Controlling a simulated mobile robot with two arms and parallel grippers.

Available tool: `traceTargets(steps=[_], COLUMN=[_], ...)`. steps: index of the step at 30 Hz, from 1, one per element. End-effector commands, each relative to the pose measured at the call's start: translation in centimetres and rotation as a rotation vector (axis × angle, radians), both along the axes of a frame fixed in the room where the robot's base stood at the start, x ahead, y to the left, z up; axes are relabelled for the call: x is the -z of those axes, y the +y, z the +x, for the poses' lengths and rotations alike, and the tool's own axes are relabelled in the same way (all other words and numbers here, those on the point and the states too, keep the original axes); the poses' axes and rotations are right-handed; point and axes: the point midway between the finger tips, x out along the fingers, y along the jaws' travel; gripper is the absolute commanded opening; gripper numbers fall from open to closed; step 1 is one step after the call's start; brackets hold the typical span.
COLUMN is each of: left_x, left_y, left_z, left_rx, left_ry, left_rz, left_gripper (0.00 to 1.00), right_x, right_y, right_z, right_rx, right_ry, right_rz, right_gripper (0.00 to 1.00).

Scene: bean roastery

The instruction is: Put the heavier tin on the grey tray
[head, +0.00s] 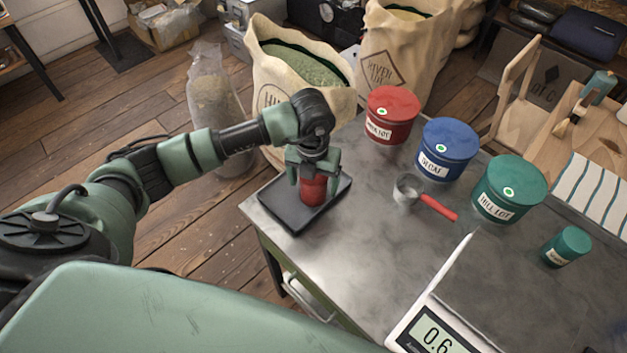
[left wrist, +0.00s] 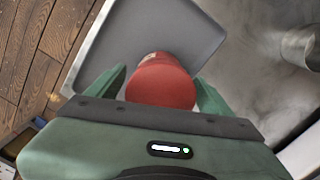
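A small red tin (head: 313,190) stands upright on the dark grey tray (head: 270,208) at the near left corner of the table. My left gripper (head: 313,184) is over the tray, with one finger on each side of the tin. In the left wrist view the red tin (left wrist: 160,82) is between the fingers, with a narrow gap beside it, so the gripper looks open. The grey tray (left wrist: 195,30) lies under it. A small green tin (head: 567,246) stands at the right of the table. My right gripper is in neither view.
A scale (head: 437,331) at the front reads 0.6. A scoop with a red handle (head: 437,207) lies mid-table. Large red (head: 392,114), blue (head: 447,149) and green (head: 509,188) canisters line the back. Sacks stand behind the table. The table left of the scale is clear.

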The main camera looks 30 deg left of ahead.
Motion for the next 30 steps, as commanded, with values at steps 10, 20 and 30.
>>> traceTargets(steps=[10, 20, 30], left_x=[-0.3, -5.4, -11.4], left_y=[0.0, -0.1, -0.2], left_z=[0.0, -0.2, -0.6], left_rx=[0.000, 0.002, 0.000], left_ry=[0.000, -0.008, -0.002], left_rz=[0.000, -0.001, -0.001], left_gripper=[0.83, 0.83, 0.83], right_x=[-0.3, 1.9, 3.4], right_y=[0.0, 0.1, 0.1], right_z=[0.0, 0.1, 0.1], right_rx=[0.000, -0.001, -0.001], right_ry=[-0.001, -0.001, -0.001], right_rz=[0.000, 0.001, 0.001], right_gripper=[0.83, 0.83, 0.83])
